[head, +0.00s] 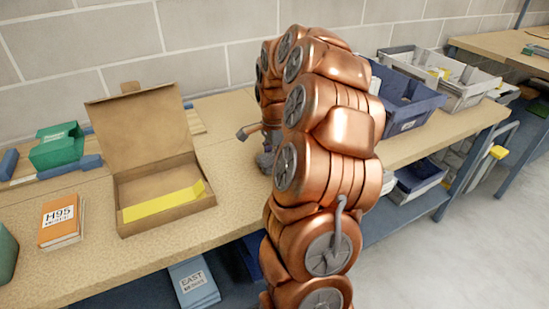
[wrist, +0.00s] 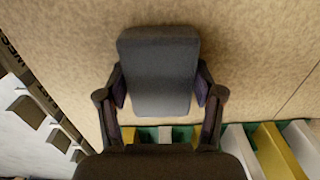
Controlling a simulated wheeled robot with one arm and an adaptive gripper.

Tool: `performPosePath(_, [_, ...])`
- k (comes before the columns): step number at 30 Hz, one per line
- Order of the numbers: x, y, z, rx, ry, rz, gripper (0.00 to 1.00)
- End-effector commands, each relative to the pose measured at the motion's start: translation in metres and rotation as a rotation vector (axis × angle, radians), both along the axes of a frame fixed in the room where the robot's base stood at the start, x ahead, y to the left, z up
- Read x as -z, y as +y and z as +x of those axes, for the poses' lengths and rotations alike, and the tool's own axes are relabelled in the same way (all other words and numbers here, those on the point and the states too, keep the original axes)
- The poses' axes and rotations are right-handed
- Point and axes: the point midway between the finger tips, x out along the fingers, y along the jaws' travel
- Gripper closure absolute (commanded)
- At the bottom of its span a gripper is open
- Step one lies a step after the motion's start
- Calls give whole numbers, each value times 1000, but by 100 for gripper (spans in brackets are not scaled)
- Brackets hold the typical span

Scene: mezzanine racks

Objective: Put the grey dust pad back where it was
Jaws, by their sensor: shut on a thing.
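The grey dust pad (wrist: 158,58) is a dark, rounded block in the middle of the wrist view. My gripper (wrist: 160,92) is shut on it, with one finger against each side. The tan worktop shows beyond the pad; I cannot tell whether the pad touches it. In the head view my gripper (head: 263,142) is a small dark shape beside the copper arm, over the bench to the right of the open box. The pad cannot be made out there; my arm hides much of that area.
An open cardboard box (head: 125,222) with a yellow strip stands on the bench (head: 85,268). An orange M95 box (head: 60,222) and a green box (head: 56,148) are left. Blue (head: 408,98) and grey bins (head: 455,92) stand right. Green, white and yellow items (wrist: 275,148) edge the wrist view.

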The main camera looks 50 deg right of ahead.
Motion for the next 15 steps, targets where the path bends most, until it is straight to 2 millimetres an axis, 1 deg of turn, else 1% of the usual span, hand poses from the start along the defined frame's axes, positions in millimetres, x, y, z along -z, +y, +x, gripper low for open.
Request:
performPosePath(7, [1, -1, 0, 0, -2, -2, 66])
performPosePath(11, [5, -1, 0, 0, -2, -2, 66])
performPosePath(12, [5, -1, 0, 0, -2, -2, 32])
performPosePath(15, [4, -1, 0, 0, -2, -2, 22])
